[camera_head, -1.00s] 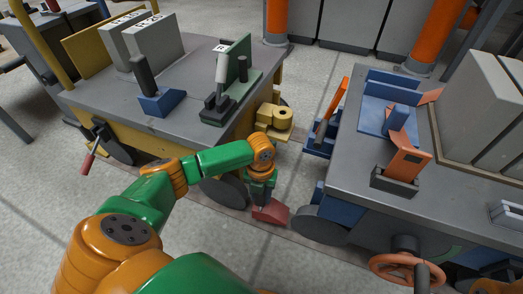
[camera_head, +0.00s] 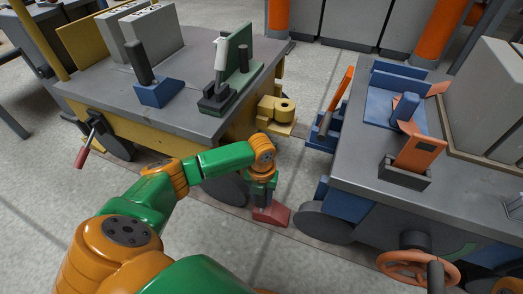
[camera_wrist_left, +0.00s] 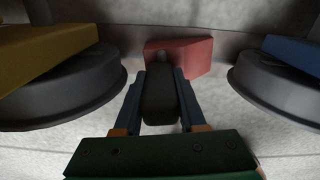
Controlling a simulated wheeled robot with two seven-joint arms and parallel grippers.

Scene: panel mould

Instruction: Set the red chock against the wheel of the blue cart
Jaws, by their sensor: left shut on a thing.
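The red chock (camera_head: 273,215) is low over the floor in the gap between the two carts. My left gripper (camera_head: 262,198) points down and is shut on its dark upright grip (camera_wrist_left: 160,97), with one finger on each side. The chock's red body (camera_wrist_left: 180,56) shows beyond the fingers in the left wrist view. The blue cart (camera_head: 345,205) stands on the right; its dark wheel (camera_head: 322,222) is close to the chock, with a narrow gap visible between them in the wrist view (camera_wrist_left: 280,88). Whether the chock touches the floor is unclear. My right gripper is out of view.
The yellow cart (camera_head: 160,130) stands on the left, its wheel (camera_head: 228,188) just left of my gripper. A yellow coupling (camera_head: 277,110) and a blue bracket with an orange lever (camera_head: 337,100) face each other above the gap. An orange handwheel (camera_head: 418,270) is at the front right.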

